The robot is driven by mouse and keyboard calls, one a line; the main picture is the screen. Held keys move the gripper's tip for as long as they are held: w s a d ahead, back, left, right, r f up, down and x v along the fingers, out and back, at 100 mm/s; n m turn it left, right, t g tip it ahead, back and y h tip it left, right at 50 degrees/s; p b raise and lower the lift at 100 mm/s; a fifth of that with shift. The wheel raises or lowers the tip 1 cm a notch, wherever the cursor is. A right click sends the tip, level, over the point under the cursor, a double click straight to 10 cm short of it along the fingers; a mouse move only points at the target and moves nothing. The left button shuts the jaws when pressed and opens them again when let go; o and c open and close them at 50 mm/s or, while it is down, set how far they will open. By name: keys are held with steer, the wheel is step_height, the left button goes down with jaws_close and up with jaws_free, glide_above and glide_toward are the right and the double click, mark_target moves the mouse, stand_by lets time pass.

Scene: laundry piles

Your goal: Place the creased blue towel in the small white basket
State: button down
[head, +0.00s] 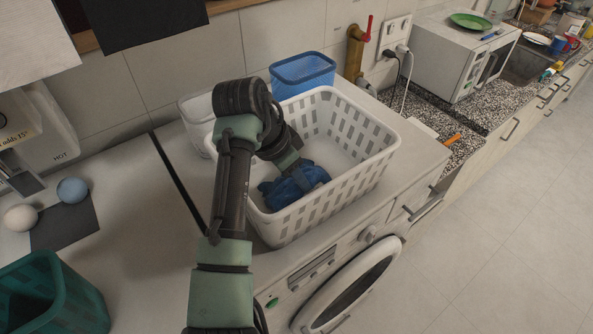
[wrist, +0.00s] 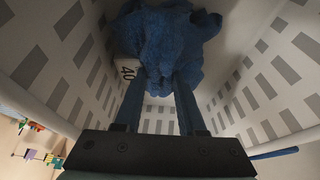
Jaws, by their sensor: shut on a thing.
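The creased blue towel (head: 300,184) is a crumpled dark blue bundle inside the large white slatted basket (head: 345,186), near its front left. In the wrist view, the towel (wrist: 168,45) sits at my fingertips, with a white tag marked 40 beside it. My gripper (head: 288,166) reaches down into this basket and is shut on the towel. In the wrist view, the fingers of my gripper (wrist: 160,84) meet the towel's near edge. A smaller white container (head: 192,112) stands behind the large basket at left, mostly hidden by my arm.
A blue basket (head: 302,74) stands behind the large one. A teal basket (head: 55,300) is at lower left, with two balls near a dark cloth. A washing machine door (head: 350,288) is below.

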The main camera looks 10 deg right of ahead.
steer(key=shift+s+f, duration=0.1)
steer(key=c, duration=0.5)
jaws_free()
